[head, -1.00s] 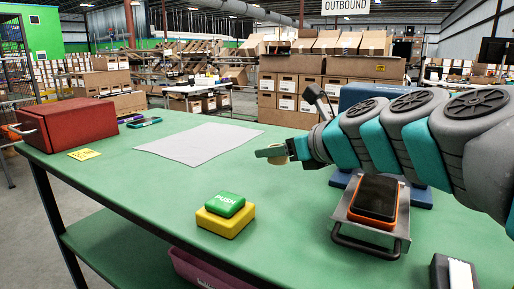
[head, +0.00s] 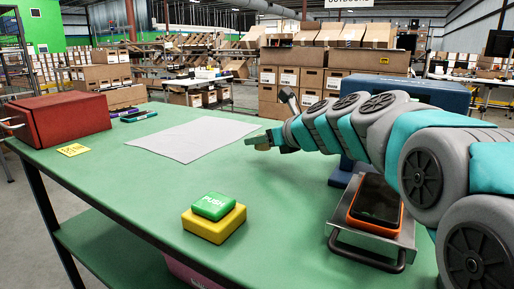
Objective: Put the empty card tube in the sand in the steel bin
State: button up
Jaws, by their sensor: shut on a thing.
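My gripper (head: 258,142) is at the end of my arm, above the green table and just right of the grey sheet. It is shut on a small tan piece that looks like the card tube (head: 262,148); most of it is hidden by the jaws. No steel bin or sand shows in the head view.
A yellow block with a green PUSH button (head: 214,214) stands at the front middle. A metal stand (head: 400,240) holds an orange-cased device (head: 377,200). A red box (head: 62,122) stands at left, a grey sheet (head: 190,139) lies mid-table. Blue equipment (head: 425,93) is behind my arm.

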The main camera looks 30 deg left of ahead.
aim_at(257, 156)
jog(key=w+a, duration=0.2)
jog(key=shift+w+a+f, duration=0.2)
jog(key=shift+w, duration=0.2)
jog(key=shift+f+b, duration=0.3)
jog(key=shift+f, duration=1.5)
jog(key=o, duration=1.3)
jog(key=shift+f, duration=0.1)
jog(key=v, duration=1)
jog(key=shift+s+d+r, duration=0.1)
jog(key=shift+d+r, duration=0.1)
jog(key=shift+r, duration=0.15)
jog(key=shift+s+d+r, duration=0.2)
jog(key=shift+s+d, duration=0.1)
jog(key=shift+d, duration=0.25)
